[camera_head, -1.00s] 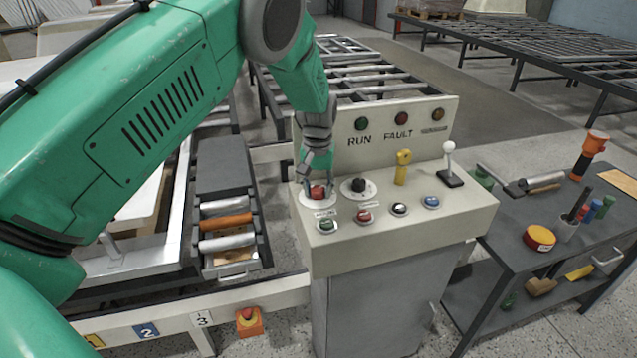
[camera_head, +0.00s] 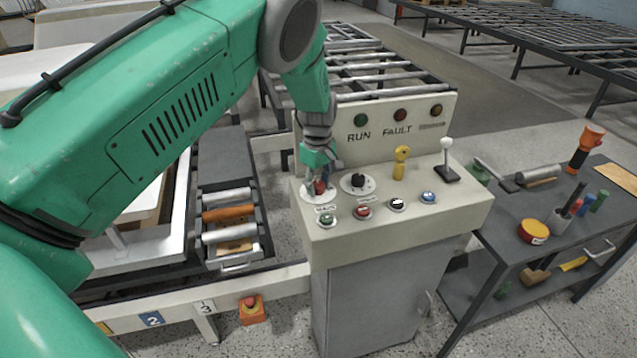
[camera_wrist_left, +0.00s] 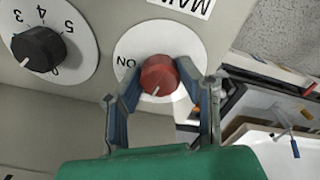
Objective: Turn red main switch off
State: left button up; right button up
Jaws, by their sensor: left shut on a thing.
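The red main switch (camera_head: 320,187) is a round red knob on a white disc at the left of the control panel's sloped top. In the left wrist view the red knob (camera_wrist_left: 158,76) has a white pointer line toward its lower left, and "ON" is printed on the disc to its left. My left gripper (camera_head: 318,178) reaches down onto the knob. In the left wrist view its two fingers (camera_wrist_left: 160,98) stand on either side of the knob, shut on it. The fingers partly cover the disc's lower edge. My right gripper is not in view.
The control panel (camera_head: 440,214) also carries a black selector (camera_head: 358,181), a yellow key-like switch (camera_head: 400,163), a white-knobbed lever (camera_head: 446,157) and several push buttons. A dark tool cart (camera_head: 500,232) stands at the right.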

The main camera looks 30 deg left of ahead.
aim_at(319, 183)
pick_arm(q)
jog(key=shift+w+r+n, duration=0.1)
jog(key=shift+w+n, duration=0.05)
jog(key=shift+n, duration=0.95)
jog(key=o, duration=1)
jog(key=shift+o, duration=0.7)
jog(key=shift+d, duration=0.1)
jog(key=shift+r, duration=0.15)
notch_tip(319, 183, up, 11)
jog(key=shift+r, duration=0.2)
